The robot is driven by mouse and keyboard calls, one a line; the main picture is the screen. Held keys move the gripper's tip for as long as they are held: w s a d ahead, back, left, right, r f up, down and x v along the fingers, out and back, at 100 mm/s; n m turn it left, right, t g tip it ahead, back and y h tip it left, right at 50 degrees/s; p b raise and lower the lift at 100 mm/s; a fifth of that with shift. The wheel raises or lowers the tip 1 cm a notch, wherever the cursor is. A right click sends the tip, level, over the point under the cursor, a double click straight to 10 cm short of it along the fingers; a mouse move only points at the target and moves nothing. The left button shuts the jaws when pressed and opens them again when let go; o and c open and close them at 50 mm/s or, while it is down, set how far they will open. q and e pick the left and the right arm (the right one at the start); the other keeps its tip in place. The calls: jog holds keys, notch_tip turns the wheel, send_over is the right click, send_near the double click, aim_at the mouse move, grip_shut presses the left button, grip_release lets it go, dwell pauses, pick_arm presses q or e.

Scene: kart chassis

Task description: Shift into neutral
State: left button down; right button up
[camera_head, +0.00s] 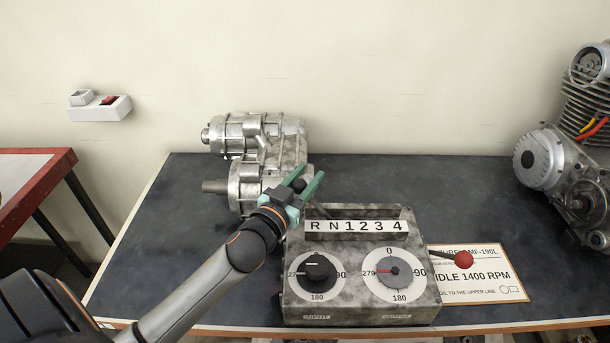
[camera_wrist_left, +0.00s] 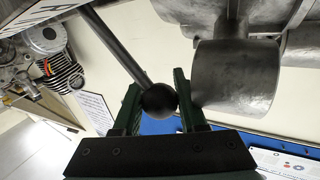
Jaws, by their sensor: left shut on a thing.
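The shift box (camera_head: 360,305) stands on the dark bench, with a strip (camera_head: 356,228) marked R N 1 2 3 4 along its top. My left gripper (camera_head: 306,184) is at the box's upper left, behind the R end of the strip. It is shut on the black ball knob (camera_head: 298,186) of the shift lever. In the left wrist view the knob (camera_wrist_left: 158,100) sits between the green fingers (camera_wrist_left: 155,98), with the lever rod (camera_wrist_left: 113,45) running up and left. The lever leans left; its foot is hidden behind the strip. My right gripper is out of view.
A metal gearbox (camera_head: 265,150) stands close behind my left gripper. The box has a black knob dial (camera_head: 318,268), a second dial (camera_head: 395,272) and a red ball lever (camera_head: 464,259) on its right. A printed card (camera_head: 490,285) and an engine (camera_head: 570,160) are at right.

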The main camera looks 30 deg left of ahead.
pick_arm(q)
jog(key=d+p, duration=0.1)
jog(key=p, duration=0.1)
jog(key=w+d+r+m+g+p, duration=0.1)
jog(key=w+d+r+m+p, duration=0.1)
jog(key=d+p, duration=0.1)
jog(key=shift+w+p, duration=0.15)
jog(key=shift+p, duration=0.2)
jog(key=shift+a, duration=0.1)
jog(key=shift+c, duration=2.3)
grip_release()
jog(key=s+d+r+b, duration=0.1)
jog(key=s, duration=1.1)
jog(key=shift+s+r, duration=0.2)
jog(key=shift+r, duration=0.05)
